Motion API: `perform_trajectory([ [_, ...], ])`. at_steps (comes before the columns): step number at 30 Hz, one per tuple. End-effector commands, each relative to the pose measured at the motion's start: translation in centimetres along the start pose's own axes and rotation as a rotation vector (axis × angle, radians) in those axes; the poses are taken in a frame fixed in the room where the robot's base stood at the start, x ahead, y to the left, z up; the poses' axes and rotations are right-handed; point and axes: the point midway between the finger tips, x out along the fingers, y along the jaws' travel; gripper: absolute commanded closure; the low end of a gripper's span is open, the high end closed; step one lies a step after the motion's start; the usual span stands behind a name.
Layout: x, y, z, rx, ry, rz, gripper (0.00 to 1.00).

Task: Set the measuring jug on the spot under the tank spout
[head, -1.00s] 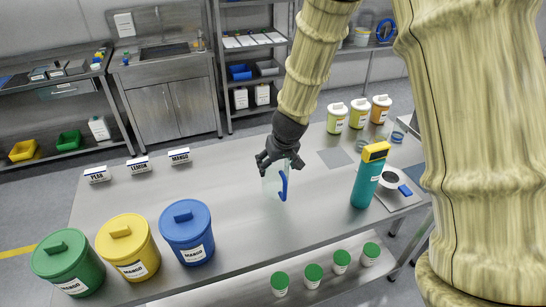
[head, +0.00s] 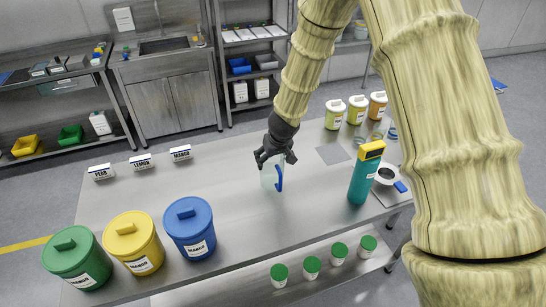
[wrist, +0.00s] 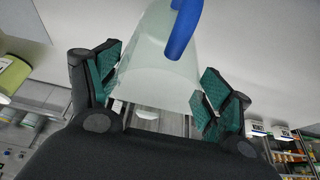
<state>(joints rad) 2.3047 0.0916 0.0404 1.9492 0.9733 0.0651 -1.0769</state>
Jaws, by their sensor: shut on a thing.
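The measuring jug (head: 268,180) is translucent with a blue handle. My gripper (head: 274,162) is shut on it from above, over the middle of the steel table. The head view does not show clearly whether its base touches the tabletop. In the wrist view the jug (wrist: 158,60) sits between the two teal-padded fingers (wrist: 155,85), with its blue handle at the top. A teal cylinder with a yellow top (head: 365,172) stands to the right of the jug. I cannot make out a tank spout or the spot under it.
Green, yellow and blue lidded buckets (head: 190,230) stand at the table's front left. Name signs (head: 141,161) line the back left. A grey square (head: 332,153) lies right of the gripper. Lidded pots (head: 356,108) stand at the back right. Green-lidded jars (head: 312,267) sit on the lower shelf.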

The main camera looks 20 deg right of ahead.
Motion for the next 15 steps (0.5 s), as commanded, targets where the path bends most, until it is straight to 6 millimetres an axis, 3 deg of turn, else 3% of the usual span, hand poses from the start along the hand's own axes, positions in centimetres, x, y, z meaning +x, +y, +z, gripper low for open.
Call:
perform_trajectory([
  [14, 0.5, -0.03, 0.18, 0.001, 0.001, 0.0, 0.63],
  [15, 0.39, -0.03, 0.14, 0.001, 0.001, 0.0, 0.14],
])
